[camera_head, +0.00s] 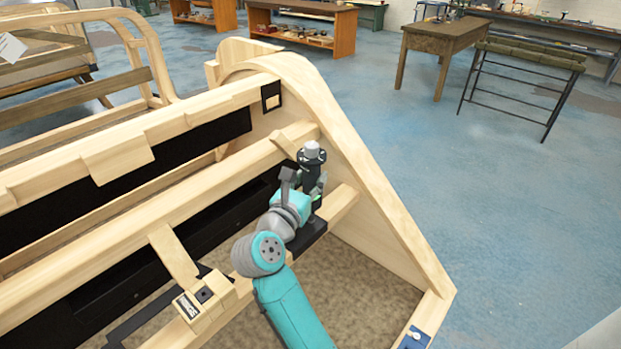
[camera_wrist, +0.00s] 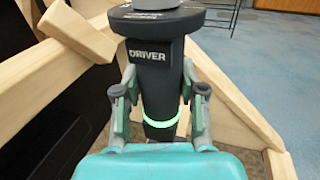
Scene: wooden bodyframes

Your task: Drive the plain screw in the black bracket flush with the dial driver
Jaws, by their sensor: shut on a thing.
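The dial driver (camera_head: 312,172) is a dark upright tool with a grey top. It stands near the right end of the wooden frame. In the wrist view the driver (camera_wrist: 152,82) shows its "DRIVER" label and a glowing green ring low on its body. My gripper (camera_wrist: 160,98) is shut on the driver, with one finger on each side. In the head view my gripper (camera_head: 303,190) reaches it from below. A black piece (camera_head: 309,238) sits on the rail beneath; I cannot tell whether it is the black bracket or a stand. The plain screw and the driver's tip are hidden.
The curved wooden end panel (camera_head: 350,150) rises close to the right of the driver. A labelled wooden block (camera_head: 200,303) sits on the front rail. A blue plate (camera_head: 416,338) lies at the lower right corner. The blue floor (camera_head: 490,200) beyond is clear.

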